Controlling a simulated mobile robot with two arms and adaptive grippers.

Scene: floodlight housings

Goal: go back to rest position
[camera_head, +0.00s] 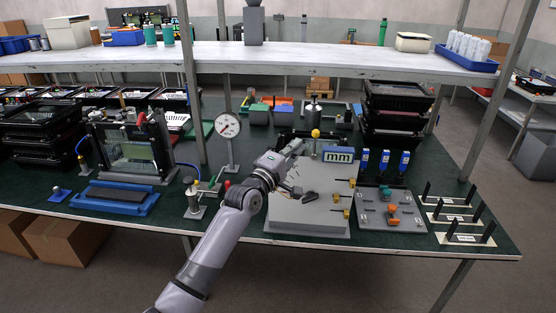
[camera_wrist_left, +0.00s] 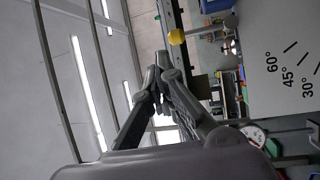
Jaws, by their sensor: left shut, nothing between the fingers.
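My left arm reaches in from the bottom of the head view to the middle of the green workbench (camera_head: 150,208). My left gripper (camera_head: 297,147) is above the back left part of a grey plate fixture (camera_head: 310,215). In the left wrist view its fingers (camera_wrist_left: 158,75) meet at the tips, shut and empty. A dark part (camera_head: 310,197) lies on the grey plate, below the gripper and apart from it. My right gripper is not in view.
A dial gauge on a stand (camera_head: 228,126) rises left of my gripper. A grey post (camera_head: 190,90) holds the white shelf (camera_head: 340,60). A display reading mm (camera_head: 338,154) and a yellow-topped knob (camera_head: 315,134) stand close right. Stacked black trays (camera_head: 395,105) are at the back right.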

